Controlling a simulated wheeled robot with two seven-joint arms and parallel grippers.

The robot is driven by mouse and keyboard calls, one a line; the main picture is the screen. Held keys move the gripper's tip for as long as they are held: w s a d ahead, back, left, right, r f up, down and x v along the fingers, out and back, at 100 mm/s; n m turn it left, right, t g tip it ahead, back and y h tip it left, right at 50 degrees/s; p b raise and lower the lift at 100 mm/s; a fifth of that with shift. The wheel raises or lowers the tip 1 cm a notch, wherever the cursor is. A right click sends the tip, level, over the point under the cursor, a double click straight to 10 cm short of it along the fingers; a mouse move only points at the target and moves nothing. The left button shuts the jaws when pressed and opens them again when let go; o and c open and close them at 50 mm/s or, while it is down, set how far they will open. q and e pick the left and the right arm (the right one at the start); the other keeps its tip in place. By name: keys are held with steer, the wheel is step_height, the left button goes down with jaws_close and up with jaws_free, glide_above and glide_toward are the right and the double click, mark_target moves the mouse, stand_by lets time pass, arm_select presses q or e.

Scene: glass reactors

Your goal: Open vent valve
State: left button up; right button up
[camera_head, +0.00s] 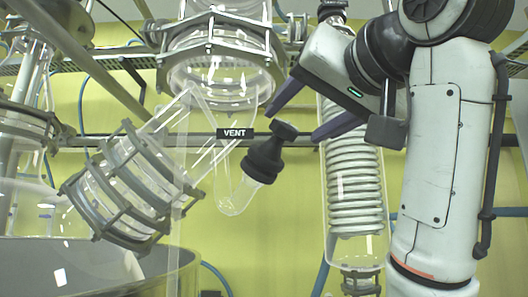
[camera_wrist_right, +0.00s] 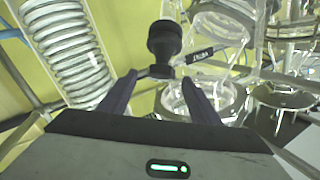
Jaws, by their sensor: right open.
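The vent valve (camera_head: 267,153) has a black knob on a clear glass stem, below a black label (camera_head: 235,133) reading VENT. The knob sits tilted, its upper end toward my right gripper. My right gripper (camera_head: 296,122) is open, its two dark fingers on either side of the knob's upper end in the head view. In the right wrist view the knob (camera_wrist_right: 164,45) stands beyond and between the open fingertips (camera_wrist_right: 160,80); I cannot tell whether they touch it. My left gripper is not in view.
A coiled glass condenser (camera_head: 355,180) stands behind my right gripper. A clamped glass flange (camera_head: 130,185) is at left, and a large glass vessel (camera_head: 215,60) hangs above. A dark-rimmed vessel (camera_head: 100,265) is at lower left. Metal rails cross behind.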

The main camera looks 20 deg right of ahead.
mark_target(276, 136)
steer(key=shift+w+r, duration=0.1)
steer(key=shift+r, duration=0.1)
steer(key=w+p, duration=0.1)
steer(key=w, duration=0.1)
steer(key=w+p, duration=0.1)
steer(key=w, duration=0.2)
steer(key=w+p, duration=0.1)
steer(key=w, duration=0.2)
steer(key=shift+a, duration=0.35)
steer(key=shift+w, duration=0.65)
steer(key=shift+f, duration=0.1)
steer(key=shift+c, duration=0.8)
steer(key=c, duration=0.9)
steer(key=shift+a+n+y, duration=0.1)
steer(key=shift+n+y, duration=0.4)
